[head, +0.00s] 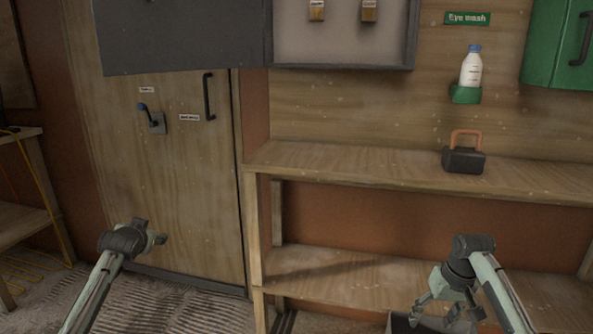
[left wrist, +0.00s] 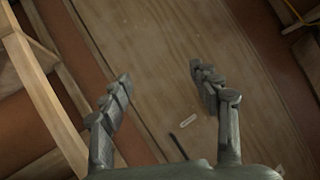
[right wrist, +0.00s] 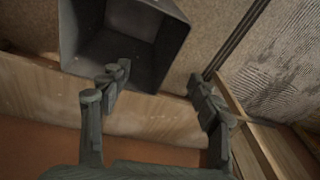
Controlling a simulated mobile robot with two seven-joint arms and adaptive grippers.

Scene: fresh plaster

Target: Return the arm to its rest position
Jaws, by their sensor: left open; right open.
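My right gripper (head: 444,312) is low in front of the lower shelf at the right of the head view, pointing down. In the right wrist view its fingers (right wrist: 160,90) are apart with nothing between them. A dark open bin (right wrist: 120,40) lies beyond those fingers, and its rim also shows at the bottom of the head view. My left arm reaches up at the lower left in front of the wooden door, and its fingers are mostly hidden in the head view. In the left wrist view the left gripper (left wrist: 165,85) is open and empty, facing the door panel.
The wooden door (head: 190,190) has a black handle (head: 208,97) and a blue-tipped lever (head: 149,116). The upper shelf (head: 350,165) bears a dark box with an orange handle (head: 464,158). An eye wash bottle (head: 471,68) sits in a green holder. A grey cabinet (head: 408,35) hangs above.

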